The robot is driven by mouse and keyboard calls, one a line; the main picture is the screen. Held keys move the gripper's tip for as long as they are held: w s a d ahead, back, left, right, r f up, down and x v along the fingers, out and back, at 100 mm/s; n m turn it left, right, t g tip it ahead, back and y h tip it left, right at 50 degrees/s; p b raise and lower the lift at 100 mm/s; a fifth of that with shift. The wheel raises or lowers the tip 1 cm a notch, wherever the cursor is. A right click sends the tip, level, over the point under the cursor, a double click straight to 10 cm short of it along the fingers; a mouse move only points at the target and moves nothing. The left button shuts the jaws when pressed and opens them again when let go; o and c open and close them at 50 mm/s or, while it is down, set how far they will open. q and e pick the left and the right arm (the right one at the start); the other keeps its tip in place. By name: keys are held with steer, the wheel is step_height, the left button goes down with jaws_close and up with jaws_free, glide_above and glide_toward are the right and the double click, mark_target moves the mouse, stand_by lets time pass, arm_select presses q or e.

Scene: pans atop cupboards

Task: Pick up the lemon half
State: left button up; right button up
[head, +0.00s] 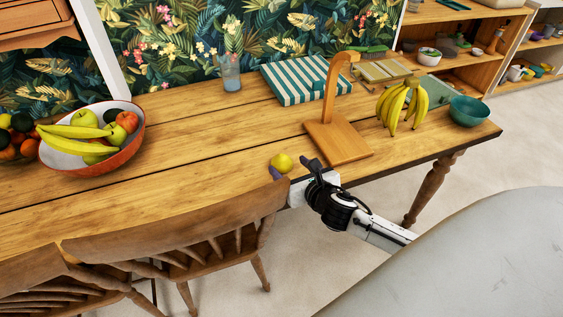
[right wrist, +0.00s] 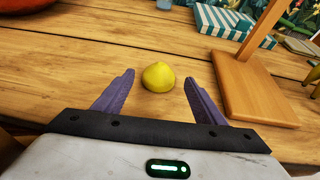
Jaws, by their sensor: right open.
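The lemon half (head: 282,162) is a small yellow dome on the wooden table, near its front edge. In the right wrist view the lemon half (right wrist: 158,76) sits just beyond the fingertips, centred between them and apart from both. My right gripper (head: 294,168) is open and empty at the table's front edge, beside the lemon half. Its two purple fingers show spread in the right wrist view (right wrist: 158,82). The lemon's underside is hidden. My left gripper is not in view.
A wooden banana stand (head: 338,138) is close to the right of the lemon half, with bananas (head: 403,104) beyond it. A wooden chair (head: 190,232) is pushed against the table's front. A fruit bowl (head: 112,158) stands left. The table (head: 215,150) is clear left of the lemon.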

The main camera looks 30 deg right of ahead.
mark_target(284, 162)
steer(key=x, duration=0.4)
steer(key=shift+w, duration=0.2)
steer(key=c, duration=1.1)
steer(key=shift+r, duration=0.1)
